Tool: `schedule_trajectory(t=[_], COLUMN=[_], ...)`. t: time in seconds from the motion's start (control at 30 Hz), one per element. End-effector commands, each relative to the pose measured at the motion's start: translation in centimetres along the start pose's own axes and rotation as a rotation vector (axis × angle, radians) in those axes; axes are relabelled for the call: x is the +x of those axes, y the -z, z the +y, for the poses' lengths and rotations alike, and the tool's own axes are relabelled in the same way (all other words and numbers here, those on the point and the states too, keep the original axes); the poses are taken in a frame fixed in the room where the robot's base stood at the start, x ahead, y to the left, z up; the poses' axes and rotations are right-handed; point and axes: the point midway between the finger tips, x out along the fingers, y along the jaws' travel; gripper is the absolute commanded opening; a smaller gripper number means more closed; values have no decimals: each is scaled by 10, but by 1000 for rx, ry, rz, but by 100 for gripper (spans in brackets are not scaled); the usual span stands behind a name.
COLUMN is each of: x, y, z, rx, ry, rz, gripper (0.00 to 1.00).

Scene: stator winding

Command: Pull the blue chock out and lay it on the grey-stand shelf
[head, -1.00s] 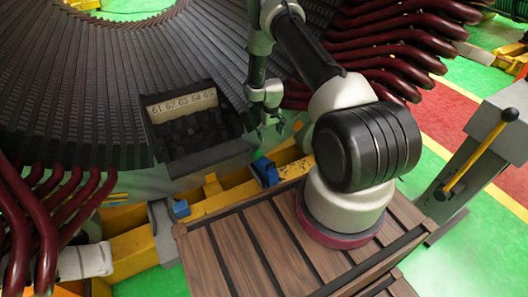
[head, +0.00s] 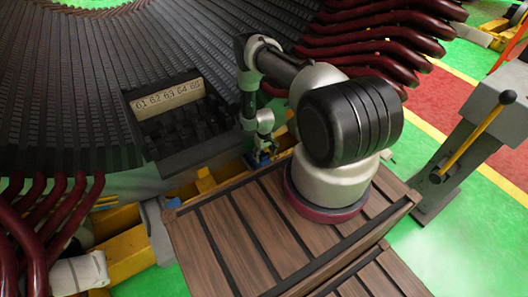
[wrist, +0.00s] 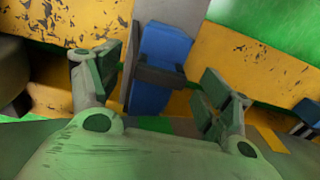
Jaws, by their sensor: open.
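The blue chock (wrist: 158,55) shows in the wrist view with a dark bar across its middle, against a grey block and the yellow beam. My gripper (wrist: 162,84) is open, with one finger on each side of the chock and visible gaps between. In the head view my gripper (head: 262,150) is low over the yellow beam, and a little of the blue chock (head: 257,160) shows beneath it. The grey stand (head: 468,145) with a yellow lever is at the right. I cannot make out a separate shelf on it.
Another blue piece (head: 171,203) sits farther left by the yellow beam (head: 130,243). A black numbered rack (head: 180,120) stands behind my gripper. Dark red coil ends (head: 375,45) hang close to my arm. A wooden-topped platform (head: 235,240) lies in front.

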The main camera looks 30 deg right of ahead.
Motion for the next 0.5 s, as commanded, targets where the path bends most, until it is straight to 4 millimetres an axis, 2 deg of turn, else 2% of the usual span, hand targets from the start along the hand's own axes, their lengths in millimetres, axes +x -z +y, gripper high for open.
schedule_trajectory(t=[0.23,0.5], x=[40,57], y=[-2,0], z=[0,0], rx=[0,0], ry=[0,0], rz=[-2,0], gripper=[79,79])
